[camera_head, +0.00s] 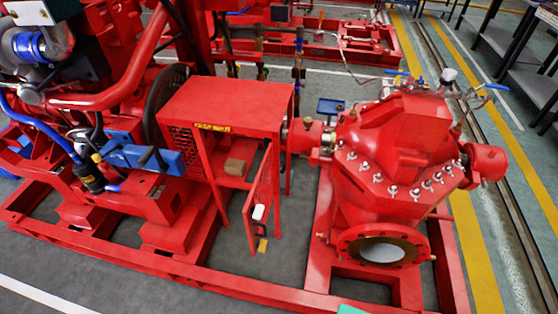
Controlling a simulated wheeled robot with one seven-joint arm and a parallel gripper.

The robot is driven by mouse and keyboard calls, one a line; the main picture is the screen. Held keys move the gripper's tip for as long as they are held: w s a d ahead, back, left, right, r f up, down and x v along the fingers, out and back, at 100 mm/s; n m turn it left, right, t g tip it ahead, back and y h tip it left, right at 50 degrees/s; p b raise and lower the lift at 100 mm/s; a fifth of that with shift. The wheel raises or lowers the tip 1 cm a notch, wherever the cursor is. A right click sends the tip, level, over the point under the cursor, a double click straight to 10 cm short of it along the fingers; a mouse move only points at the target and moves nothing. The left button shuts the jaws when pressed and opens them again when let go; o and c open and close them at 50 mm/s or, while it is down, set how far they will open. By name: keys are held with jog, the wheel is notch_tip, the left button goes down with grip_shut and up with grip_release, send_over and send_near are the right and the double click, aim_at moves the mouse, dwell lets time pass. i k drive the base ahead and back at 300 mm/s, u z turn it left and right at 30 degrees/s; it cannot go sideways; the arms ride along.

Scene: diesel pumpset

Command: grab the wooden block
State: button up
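The wooden block (234,167) is a small tan-brown box in the head view. It sits on a shelf inside the red box-shaped guard (228,105), below its flat top. The guard's mesh-panelled door (262,195) stands swung open to the right of the block. The block's front and top show clearly, and nothing covers it. My gripper is not in view, so its state does not show.
A white piece (259,212) is at the door's lower part, with a small yellow thing (262,245) below. The red pump (395,160) stands right, the engine (80,90) left. The red base frame (190,277) runs across the front.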

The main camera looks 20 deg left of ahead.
aim_at(232, 166)
jog(key=z, duration=1.9)
jog(key=k, duration=2.2)
jog(key=u, duration=2.15)
jog(key=i, duration=0.5)
jog(key=u, duration=0.15)
